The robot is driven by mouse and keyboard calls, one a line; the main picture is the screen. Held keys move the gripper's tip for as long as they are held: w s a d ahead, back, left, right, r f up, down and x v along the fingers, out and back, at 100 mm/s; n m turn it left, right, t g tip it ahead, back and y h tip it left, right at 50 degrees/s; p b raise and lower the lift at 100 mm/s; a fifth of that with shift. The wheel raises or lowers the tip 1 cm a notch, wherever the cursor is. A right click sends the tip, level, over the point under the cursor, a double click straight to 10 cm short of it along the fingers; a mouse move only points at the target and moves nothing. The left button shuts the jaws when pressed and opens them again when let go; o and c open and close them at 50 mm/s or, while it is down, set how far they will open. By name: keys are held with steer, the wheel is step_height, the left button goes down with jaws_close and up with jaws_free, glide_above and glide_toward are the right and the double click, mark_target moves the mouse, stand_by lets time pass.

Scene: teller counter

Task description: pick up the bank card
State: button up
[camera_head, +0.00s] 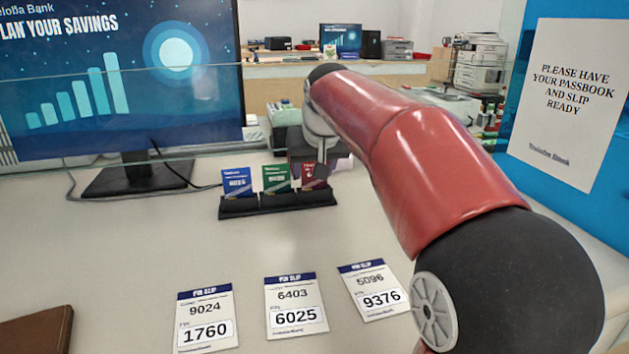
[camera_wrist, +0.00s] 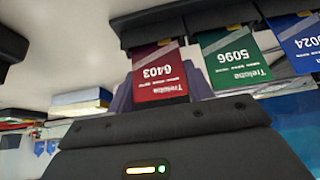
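Three bank cards stand in a black holder (camera_head: 280,203): blue (camera_head: 237,182), green (camera_head: 277,179) and red (camera_head: 308,174). The wrist view shows them upside down: red reads 6403 (camera_wrist: 160,73), green 5096 (camera_wrist: 232,58), blue 9024 (camera_wrist: 303,43). The task does not say which card. My gripper (camera_head: 311,146) is just behind the red card in the head view, where its fingers are mostly hidden.
Three PIN slips lie in front: 9024 (camera_head: 207,318), 6403 (camera_head: 296,306) and 5096 (camera_head: 374,290). A monitor (camera_head: 120,80) stands at the left. A brown folder (camera_head: 36,330) lies at the front left. A notice (camera_head: 570,100) hangs at the right. The counter between holder and slips is clear.

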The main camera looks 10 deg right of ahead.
steer(key=c, duration=0.5)
steer(key=shift+o, duration=0.2)
steer(key=shift+r, duration=0.1)
step_height(320, 180, up, 10)
steer(key=p, duration=0.2)
step_height(320, 180, up, 4)
steer(key=p, duration=0.1)
glide_above(314, 185)
steer(key=w, duration=0.1)
steer(key=shift+r, duration=0.15)
stand_by(0.5)
steer(key=shift+d, duration=0.1)
